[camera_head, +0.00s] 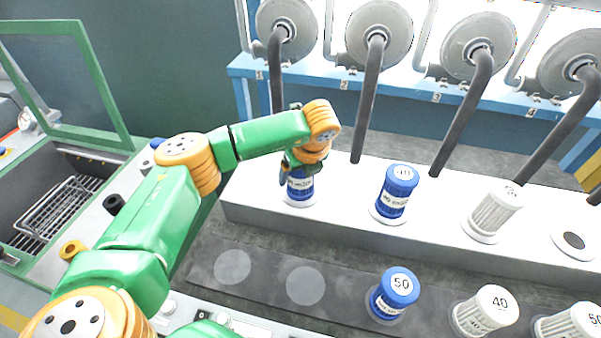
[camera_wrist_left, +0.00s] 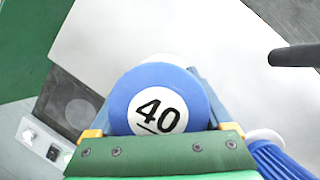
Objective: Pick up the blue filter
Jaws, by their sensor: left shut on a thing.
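A blue filter (camera_head: 300,188) with a white label band stands upright at the left end of the white bench, on a pale round seat. My left gripper (camera_head: 300,168) comes down over it from above and is shut on it, hiding its top. In the left wrist view its blue cap (camera_wrist_left: 158,98) is marked 40 and sits between the fingers of my left gripper (camera_wrist_left: 156,90). Another blue filter (camera_head: 395,192) marked 40 stands to its right, and a third blue filter (camera_head: 393,294) marked 50 stands on the dark strip in front. My right gripper is not in view.
A white filter (camera_head: 494,210) and an empty round seat (camera_head: 573,244) are farther right on the white bench (camera_head: 345,222). White filters (camera_head: 485,312) stand on the front strip (camera_head: 340,270), with two empty pale discs at its left. Dark hoses (camera_head: 369,100) hang from blowers behind.

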